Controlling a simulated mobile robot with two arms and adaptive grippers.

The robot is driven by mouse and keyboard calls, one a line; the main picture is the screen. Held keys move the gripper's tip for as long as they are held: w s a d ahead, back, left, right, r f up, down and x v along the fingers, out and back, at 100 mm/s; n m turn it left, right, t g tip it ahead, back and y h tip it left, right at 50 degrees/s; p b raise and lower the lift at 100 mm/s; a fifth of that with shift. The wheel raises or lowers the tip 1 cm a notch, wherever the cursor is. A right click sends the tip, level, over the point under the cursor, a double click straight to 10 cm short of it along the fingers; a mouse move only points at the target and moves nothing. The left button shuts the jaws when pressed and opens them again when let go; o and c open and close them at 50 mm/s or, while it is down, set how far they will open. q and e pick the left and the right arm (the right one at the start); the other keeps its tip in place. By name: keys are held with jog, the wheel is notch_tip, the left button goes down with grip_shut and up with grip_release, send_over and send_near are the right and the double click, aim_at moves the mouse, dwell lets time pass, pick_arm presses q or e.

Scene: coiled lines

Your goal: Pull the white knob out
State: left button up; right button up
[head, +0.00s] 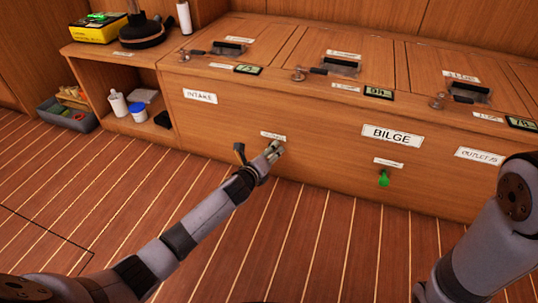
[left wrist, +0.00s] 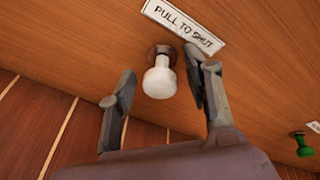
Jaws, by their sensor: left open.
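The white knob (left wrist: 159,80) sticks out of the wooden cabinet front on a short dark collar, under a label reading PULL TO SHUT (left wrist: 184,25). My left gripper (left wrist: 160,88) is open, with one finger on each side of the knob and a gap visible on both sides. In the head view my left gripper (head: 274,150) is at the cabinet front and hides the knob. My right arm shows at the lower right of the head view, but its gripper is out of the picture.
A green knob (head: 384,179) sits to the right on the same cabinet front (head: 330,160), below the BILGE sign (head: 392,135). An open shelf (head: 133,126) with a white bottle (head: 118,103) is at the left. The striped floor (head: 110,210) is clear.

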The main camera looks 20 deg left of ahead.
pick_arm(q)
jog(key=shift+c, duration=0.2)
grip_shut()
dwell(0.3)
